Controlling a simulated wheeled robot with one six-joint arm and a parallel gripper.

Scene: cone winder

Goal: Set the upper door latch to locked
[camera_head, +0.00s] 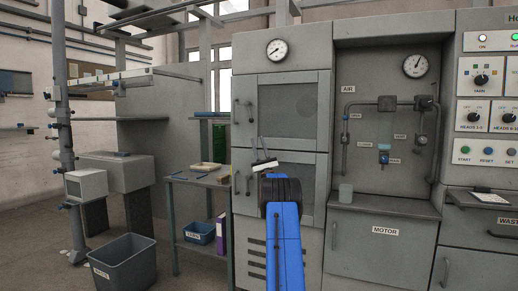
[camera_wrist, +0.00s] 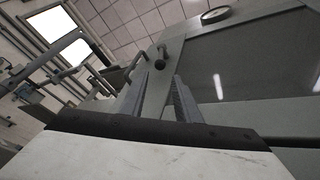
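The grey cabinet's upper door (camera_head: 290,108) is closed and has a dark window. A dark upright handle (camera_head: 236,111) is at its left edge, with a small dark fitting (camera_head: 250,112) just right of it. In the wrist view, a small dark latch-like fitting (camera_wrist: 160,58) sits on the frame ahead of my fingers, beside a bar handle (camera_wrist: 134,68). I cannot tell if it is set to locked. My gripper (camera_head: 264,158) is in front of the lower door's upper part. In the wrist view, my gripper (camera_wrist: 158,98) has its fingers apart, with nothing between them.
The lower door (camera_head: 300,185) is shut below. A round gauge (camera_head: 277,50) is above the upper door. A side table (camera_head: 200,178) and a grey bin (camera_head: 124,263) stand left. A recessed panel with pipes (camera_head: 387,130) is on the right.

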